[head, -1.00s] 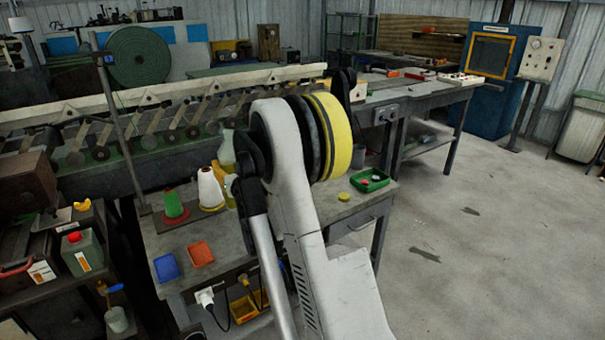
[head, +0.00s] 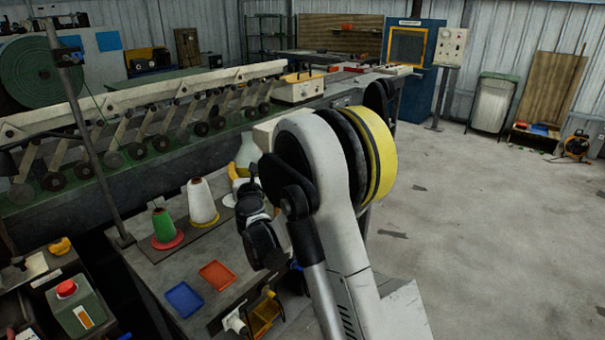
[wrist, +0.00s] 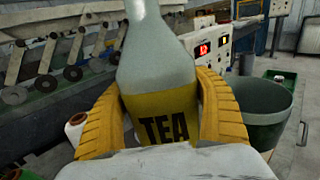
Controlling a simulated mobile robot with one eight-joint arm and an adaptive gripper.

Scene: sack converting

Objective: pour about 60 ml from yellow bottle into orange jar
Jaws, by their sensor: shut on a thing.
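My gripper (wrist: 160,82) is shut on a bottle (wrist: 158,55) with a pale grey-green upper part and a yellow lower band marked "TEA". The yellow fingers clasp it from both sides. The bottle stands nearly upright in the wrist view, and its top is cut off by the frame. In the head view the bottle (head: 247,150) shows beyond my arm, above the bench, with a yellow finger (head: 236,172) beside it. I cannot make out an orange jar in either view now; my arm covers part of the bench.
A green cone (head: 163,226) and a white cone (head: 202,201) stand on the bench. Blue (head: 184,299) and orange (head: 217,275) trays lie nearer. A green container (wrist: 262,112) is right of the bottle in the wrist view. The long machine (head: 130,135) runs behind. Open floor lies right.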

